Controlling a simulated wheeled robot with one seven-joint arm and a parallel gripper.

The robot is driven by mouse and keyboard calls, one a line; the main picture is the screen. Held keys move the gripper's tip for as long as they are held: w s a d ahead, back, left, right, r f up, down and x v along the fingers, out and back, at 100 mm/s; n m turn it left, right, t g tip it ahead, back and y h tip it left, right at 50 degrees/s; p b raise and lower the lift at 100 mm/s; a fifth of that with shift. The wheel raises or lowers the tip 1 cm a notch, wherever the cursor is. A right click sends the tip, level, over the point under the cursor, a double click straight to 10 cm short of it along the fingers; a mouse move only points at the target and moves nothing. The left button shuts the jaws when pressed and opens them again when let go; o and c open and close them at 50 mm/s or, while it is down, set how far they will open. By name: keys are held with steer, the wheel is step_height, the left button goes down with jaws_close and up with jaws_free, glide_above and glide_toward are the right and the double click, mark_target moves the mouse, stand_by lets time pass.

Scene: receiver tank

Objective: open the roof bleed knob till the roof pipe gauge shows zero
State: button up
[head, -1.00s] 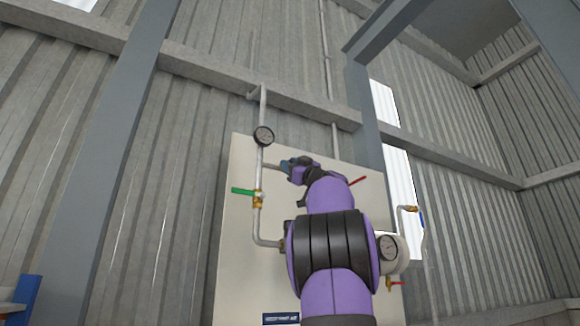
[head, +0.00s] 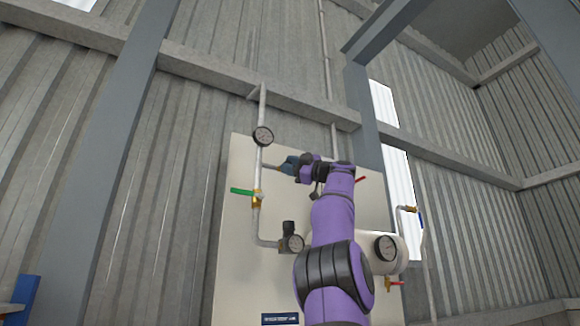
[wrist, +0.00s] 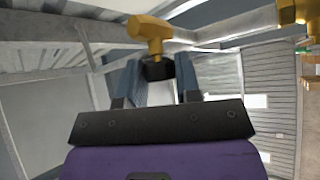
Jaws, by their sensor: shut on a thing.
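The roof pipe gauge (head: 263,136) is a round dial on the upright pipe at the panel's upper left; its needle is too small to read. My gripper (head: 286,166) is at the short branch just below and right of the gauge. In the wrist view, the blue fingers of my gripper (wrist: 157,74) are shut on a black knob (wrist: 158,71), the roof bleed knob, on a brass body (wrist: 147,35). In the head view the knob is hidden by the fingers.
A green-handled valve (head: 243,191) sits on the same pipe below. A regulator with a gauge (head: 293,243) is lower down. A white tank with a gauge (head: 385,247) is at right. A red lever (head: 361,180) shows behind my wrist.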

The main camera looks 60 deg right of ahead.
steer(key=shift+f, duration=0.1)
steer(key=o, duration=0.9)
steer(key=shift+w+a, duration=0.1)
steer(key=v, duration=1)
steer(key=shift+s+f, duration=0.15)
steer(key=shift+s, duration=0.2)
